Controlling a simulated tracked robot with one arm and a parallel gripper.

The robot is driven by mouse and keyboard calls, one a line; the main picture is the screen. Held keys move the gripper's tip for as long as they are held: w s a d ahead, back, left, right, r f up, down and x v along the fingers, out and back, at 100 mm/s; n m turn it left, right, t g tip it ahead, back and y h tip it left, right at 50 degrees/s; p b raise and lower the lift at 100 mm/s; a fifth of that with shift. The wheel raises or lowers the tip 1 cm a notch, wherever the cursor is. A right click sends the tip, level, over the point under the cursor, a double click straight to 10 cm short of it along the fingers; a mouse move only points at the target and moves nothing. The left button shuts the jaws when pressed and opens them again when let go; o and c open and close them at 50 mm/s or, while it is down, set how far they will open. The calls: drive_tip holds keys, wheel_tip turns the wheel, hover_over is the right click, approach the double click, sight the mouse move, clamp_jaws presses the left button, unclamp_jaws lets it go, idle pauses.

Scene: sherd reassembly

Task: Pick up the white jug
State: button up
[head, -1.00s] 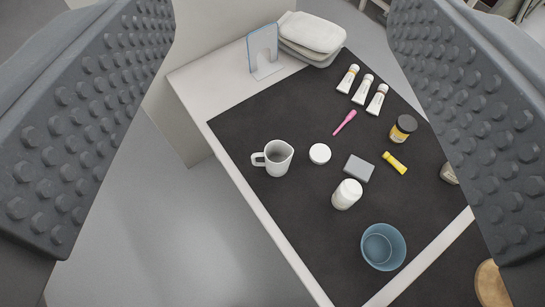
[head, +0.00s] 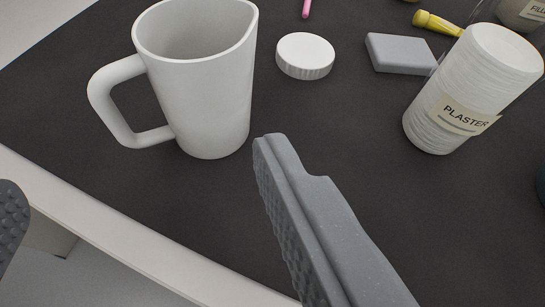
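The white jug (head: 212,98) stands upright on the dark mat (head: 345,135), in the upper left of the head view. Its handle points left and its spout is at the upper right. My gripper (head: 140,170) is open and empty. One finger shows right of centre, with its tip just below and right of the jug's base. Only a small part of the other finger shows at the left edge. The jug lies beyond the fingertips; I cannot tell whether the right finger touches it.
A white ribbed lid (head: 305,56) lies right of the jug, with a grey block (head: 400,53) beyond it. A white jar labelled PLASTER (head: 468,90) stands at the right. A yellow tool (head: 437,23) and a pink tool (head: 306,8) lie behind. The pale table edge (head: 110,235) runs along the lower left.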

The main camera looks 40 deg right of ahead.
sight(204, 111)
drive_tip(key=shift+h, duration=0.4)
drive_tip(key=w+d+f, duration=0.1)
drive_tip(key=w+f, duration=0.1)
drive_tip(key=w+d+f+b, duration=0.1)
drive_tip(key=w, duration=0.1)
drive_tip(key=w+d+f, duration=0.2)
drive_tip(key=shift+w+f+b, duration=0.3)
drive_tip(key=shift+f, duration=0.05)
drive_tip(key=shift+b+x, duration=0.8)
drive_tip(key=shift+x, duration=1.8)
drive_tip(key=shift+r, duration=0.15)
drive_tip(key=c, duration=0.9)
